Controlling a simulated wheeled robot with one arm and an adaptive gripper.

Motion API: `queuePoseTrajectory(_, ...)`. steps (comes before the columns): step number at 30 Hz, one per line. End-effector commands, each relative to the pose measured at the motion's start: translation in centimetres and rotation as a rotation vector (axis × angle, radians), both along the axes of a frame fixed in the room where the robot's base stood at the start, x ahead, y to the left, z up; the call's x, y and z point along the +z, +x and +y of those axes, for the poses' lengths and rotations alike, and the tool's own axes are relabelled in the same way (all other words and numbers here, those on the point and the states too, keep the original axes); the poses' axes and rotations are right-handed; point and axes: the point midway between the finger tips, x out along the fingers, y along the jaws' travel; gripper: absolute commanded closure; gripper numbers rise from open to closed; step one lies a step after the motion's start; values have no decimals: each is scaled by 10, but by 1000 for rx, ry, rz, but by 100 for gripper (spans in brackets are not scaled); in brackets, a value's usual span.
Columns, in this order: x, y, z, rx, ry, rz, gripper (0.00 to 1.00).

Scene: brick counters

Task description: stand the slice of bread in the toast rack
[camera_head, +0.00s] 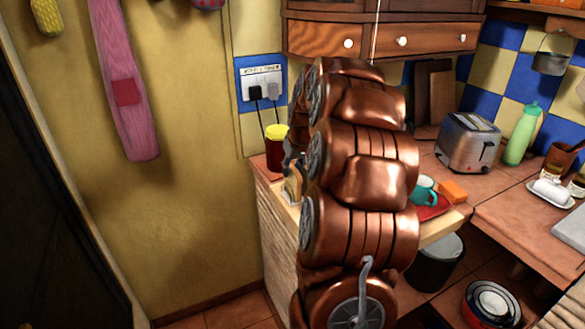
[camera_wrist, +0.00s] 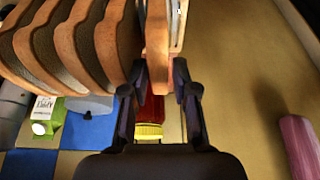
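In the wrist view, the slice of bread (camera_wrist: 157,45) is seen edge-on, with brown crust. My gripper (camera_wrist: 161,82) has one dark finger on each side of it and appears shut on its near end. Pale, thin strips (camera_wrist: 179,22) run close along the slice's right side; they may be part of the toast rack, but I cannot tell for sure. In the head view, my gripper (camera_head: 291,163) is partly hidden by my copper arm, above a light brown slice and thin grey bars (camera_head: 292,191) at the counter's left end. Whether the slice sits in a slot is unclear.
Several large brown slices (camera_wrist: 60,45) stand in a row left of my gripper in the wrist view. A red jar with a yellow lid (camera_head: 276,133) stands close behind. A toaster (camera_head: 469,142), teal cup (camera_head: 424,189) and green bottle (camera_head: 521,135) are farther right.

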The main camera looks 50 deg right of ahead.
Motion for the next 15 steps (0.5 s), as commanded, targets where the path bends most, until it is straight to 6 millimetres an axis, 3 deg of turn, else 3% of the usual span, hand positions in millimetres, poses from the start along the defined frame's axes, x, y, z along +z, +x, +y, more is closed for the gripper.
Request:
queuePoseTrajectory(4,0,0,0,0,0,0,55)
queuePoseTrajectory(15,4,-1,0,0,0,-1,55)
